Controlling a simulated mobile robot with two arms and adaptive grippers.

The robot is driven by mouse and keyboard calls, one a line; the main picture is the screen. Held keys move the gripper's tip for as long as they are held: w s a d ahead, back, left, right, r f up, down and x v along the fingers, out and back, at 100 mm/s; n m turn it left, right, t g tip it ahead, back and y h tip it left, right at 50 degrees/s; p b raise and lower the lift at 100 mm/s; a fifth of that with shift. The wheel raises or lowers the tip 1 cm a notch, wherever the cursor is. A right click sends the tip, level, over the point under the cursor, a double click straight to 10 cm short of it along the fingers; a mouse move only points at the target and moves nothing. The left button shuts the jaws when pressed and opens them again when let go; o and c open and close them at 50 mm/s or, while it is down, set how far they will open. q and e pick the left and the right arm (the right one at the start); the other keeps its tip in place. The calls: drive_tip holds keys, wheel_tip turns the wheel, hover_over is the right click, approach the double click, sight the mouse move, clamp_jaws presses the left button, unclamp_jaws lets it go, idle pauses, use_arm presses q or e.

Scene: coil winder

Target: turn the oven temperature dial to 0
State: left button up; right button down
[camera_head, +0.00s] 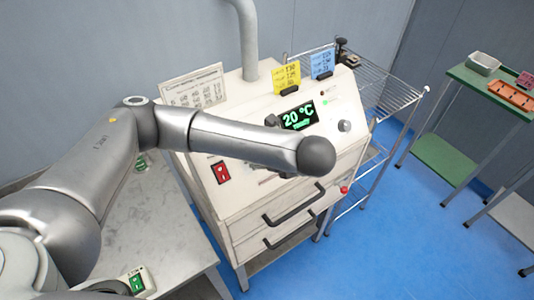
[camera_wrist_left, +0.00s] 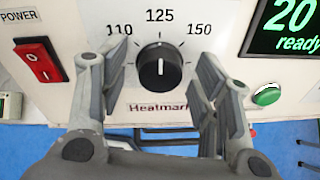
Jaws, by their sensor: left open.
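The black temperature dial (camera_wrist_left: 160,67) is on the white oven panel in the left wrist view. Its white mark points straight up, at 125; the labels 110 and 150 are on either side. No 0 label shows. My left gripper (camera_wrist_left: 159,78) is open, with one finger on each side of the dial; I cannot tell whether either touches it. In the head view my left arm hides the dial and most of the gripper. The oven display (camera_head: 299,115) reads 20 °C and "ready" in green. My right gripper is not in view.
A red power switch (camera_wrist_left: 37,60) is left of the dial and a green button (camera_wrist_left: 266,95) is to its right. The oven (camera_head: 242,220) has drawers with dark handles below. A wire rack (camera_head: 385,85) stands behind right; a metal table (camera_head: 165,235) is at left.

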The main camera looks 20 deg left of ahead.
use_arm(q)
drive_tip(key=shift+c, duration=1.8)
drive_tip(key=c, duration=0.7)
drive_tip(key=shift+r, duration=0.1)
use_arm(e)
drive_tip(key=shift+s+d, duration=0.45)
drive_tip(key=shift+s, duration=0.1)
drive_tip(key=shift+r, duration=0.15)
